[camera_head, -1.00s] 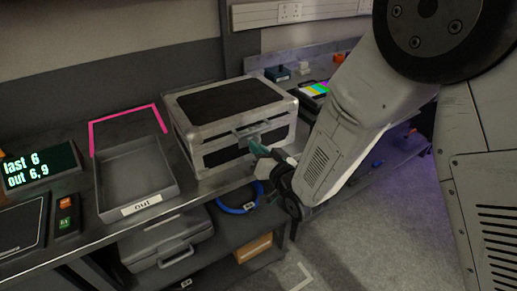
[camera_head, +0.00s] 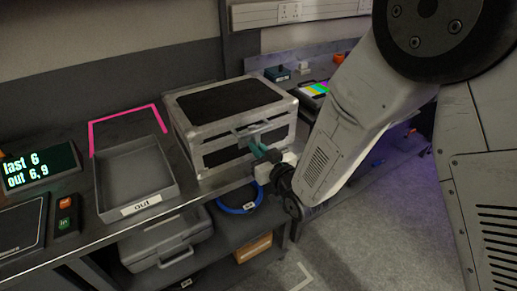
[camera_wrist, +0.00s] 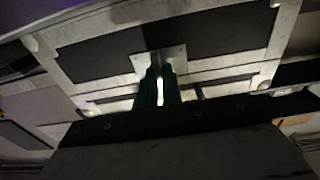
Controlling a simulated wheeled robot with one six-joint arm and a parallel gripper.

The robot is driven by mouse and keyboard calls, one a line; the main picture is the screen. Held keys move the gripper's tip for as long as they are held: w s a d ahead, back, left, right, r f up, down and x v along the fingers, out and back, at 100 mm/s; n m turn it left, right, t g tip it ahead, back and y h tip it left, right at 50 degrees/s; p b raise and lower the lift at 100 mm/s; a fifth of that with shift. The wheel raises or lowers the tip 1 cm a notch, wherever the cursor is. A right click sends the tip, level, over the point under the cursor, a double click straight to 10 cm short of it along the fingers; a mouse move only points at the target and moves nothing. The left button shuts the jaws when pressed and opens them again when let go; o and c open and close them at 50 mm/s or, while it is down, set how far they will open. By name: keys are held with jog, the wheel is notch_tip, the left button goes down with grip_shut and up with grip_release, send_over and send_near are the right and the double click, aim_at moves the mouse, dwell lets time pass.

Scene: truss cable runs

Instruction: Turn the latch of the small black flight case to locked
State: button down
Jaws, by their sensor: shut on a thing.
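The small black flight case (camera_head: 228,101) has black panels and silver metal edges. It stands upright with its lid down on the bench. Its latch (camera_wrist: 159,58) is a small silver plate with a turning piece at the middle of the front, across the lid seam. My gripper (camera_head: 262,148) is at the case's front, its green fingers against the latch. In the wrist view the two green fingers (camera_wrist: 159,84) are close together, shut on the latch's turning piece. The fingers hide most of that piece, so I cannot tell its exact angle.
A grey tray (camera_head: 168,197) marked "out" sits left of the case, with a display (camera_head: 38,168) further left. A grey case (camera_head: 166,244) and a coiled blue cable (camera_head: 238,209) are on the shelf below. Open floor (camera_head: 345,230) lies at the right.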

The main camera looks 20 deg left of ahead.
jog(key=c, duration=1.6)
grip_release()
jog(key=shift+o, duration=0.2)
jog(key=v, duration=0.8)
jog(key=shift+a, duration=0.1)
